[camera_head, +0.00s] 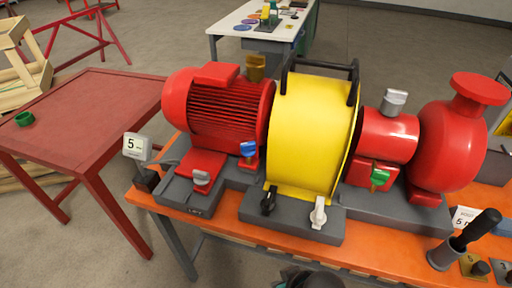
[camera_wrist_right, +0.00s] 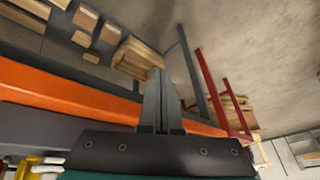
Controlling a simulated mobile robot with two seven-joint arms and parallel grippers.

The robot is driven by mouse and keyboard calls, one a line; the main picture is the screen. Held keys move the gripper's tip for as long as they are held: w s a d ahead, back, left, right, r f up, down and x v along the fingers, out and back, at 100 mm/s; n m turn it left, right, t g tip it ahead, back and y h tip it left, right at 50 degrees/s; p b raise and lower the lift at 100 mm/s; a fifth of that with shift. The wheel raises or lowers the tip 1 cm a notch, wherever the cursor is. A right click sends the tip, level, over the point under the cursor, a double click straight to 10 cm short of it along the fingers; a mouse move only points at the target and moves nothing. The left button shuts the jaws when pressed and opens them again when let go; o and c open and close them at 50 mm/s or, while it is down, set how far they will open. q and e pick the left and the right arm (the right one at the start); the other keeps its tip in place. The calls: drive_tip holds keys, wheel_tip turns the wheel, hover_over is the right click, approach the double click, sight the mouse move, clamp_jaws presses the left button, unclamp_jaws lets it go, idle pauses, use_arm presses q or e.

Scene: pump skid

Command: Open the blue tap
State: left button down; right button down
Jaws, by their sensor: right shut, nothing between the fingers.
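The blue tap (camera_head: 248,149) is a small knob handle on a red mount, at the right foot of the red ribbed motor (camera_head: 225,105) and left of the yellow guard (camera_head: 312,130). I cannot tell whether it is open or closed. My right gripper (camera_head: 305,280) shows only in part at the bottom edge of the head view, in front of the orange bench and well away from the blue tap. In the right wrist view its two fingers (camera_wrist_right: 157,100) are together with nothing between them. The blue tap cannot be made out there. My left gripper is not in view.
Similar taps stand nearby: grey (camera_head: 202,178), black (camera_head: 268,202), white (camera_head: 318,213), green (camera_head: 380,178), and gold (camera_head: 256,67) on top. The orange bench (camera_head: 375,262) holds the skid. A black lever (camera_head: 465,240) rises at right. A red table (camera_head: 85,105) stands left.

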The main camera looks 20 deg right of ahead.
sight(254, 146)
drive_tip(key=w+a+r+m+t+y+p, duration=0.1)
drive_tip(key=w+a+r+m+t+y, duration=0.2)
drive_tip(key=r, duration=0.4)
drive_tip(key=w+a+r+m+t+y, duration=0.25)
drive_tip(key=w+r+t, duration=0.2)
drive_tip(key=r, duration=0.35)
drive_tip(key=w+d+r+m+t+h, duration=0.3)
drive_tip(key=d+m+t+h, duration=0.3)
drive_tip(key=m, duration=0.7)
drive_tip(key=shift+w+d+r+h+p, duration=0.3)
drive_tip(key=shift+d+h, duration=0.35)
drive_tip(key=shift+d, duration=0.35)
drive_tip(key=shift+r+m, duration=0.1)
drive_tip(key=shift+m, duration=0.15)
drive_tip(key=w, duration=1.4)
drive_tip(key=shift+p, duration=0.4)
